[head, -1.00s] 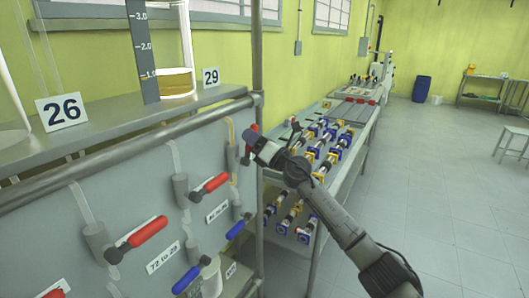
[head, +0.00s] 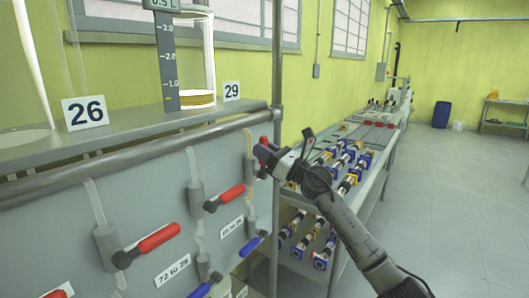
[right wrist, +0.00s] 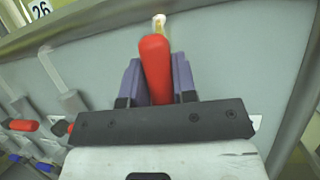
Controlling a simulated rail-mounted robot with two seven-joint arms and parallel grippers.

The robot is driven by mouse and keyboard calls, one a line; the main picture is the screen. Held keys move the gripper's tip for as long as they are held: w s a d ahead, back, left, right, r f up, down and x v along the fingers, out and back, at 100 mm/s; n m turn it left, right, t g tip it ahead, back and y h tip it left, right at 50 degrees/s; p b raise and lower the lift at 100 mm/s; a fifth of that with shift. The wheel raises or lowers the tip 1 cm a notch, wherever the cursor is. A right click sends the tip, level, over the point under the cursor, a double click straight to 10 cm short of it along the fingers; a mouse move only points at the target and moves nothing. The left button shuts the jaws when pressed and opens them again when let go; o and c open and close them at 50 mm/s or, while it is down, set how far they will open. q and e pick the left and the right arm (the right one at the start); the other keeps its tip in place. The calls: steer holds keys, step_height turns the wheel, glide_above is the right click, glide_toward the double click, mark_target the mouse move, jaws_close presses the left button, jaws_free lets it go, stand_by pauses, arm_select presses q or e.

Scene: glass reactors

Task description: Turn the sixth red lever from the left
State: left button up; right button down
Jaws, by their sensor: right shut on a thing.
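The rightmost red lever (right wrist: 155,65) on the grey panel sits between the two purple-blue fingers of my right gripper (right wrist: 158,85) in the right wrist view. The gripper is shut on it. In the head view only a bit of this red lever (head: 264,140) shows behind my right gripper (head: 262,153), at the panel's right end. Two more red levers are to the left in the head view, one in the middle (head: 223,197) and one lower (head: 150,242). A red tip (head: 60,291) shows at the lower left edge. My left gripper is not in view.
Blue levers (head: 252,246) sit below the red ones. A vertical metal post (head: 277,100) stands beside my right gripper. A bench (head: 375,170) with parts stands behind the arm.

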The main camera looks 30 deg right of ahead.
steer(key=c, duration=0.9)
jaws_free()
steer(key=p+v, duration=0.1)
steer(key=v, duration=1.2)
steer(key=shift+s+d+f, duration=0.15)
steer(key=shift+s, duration=0.2)
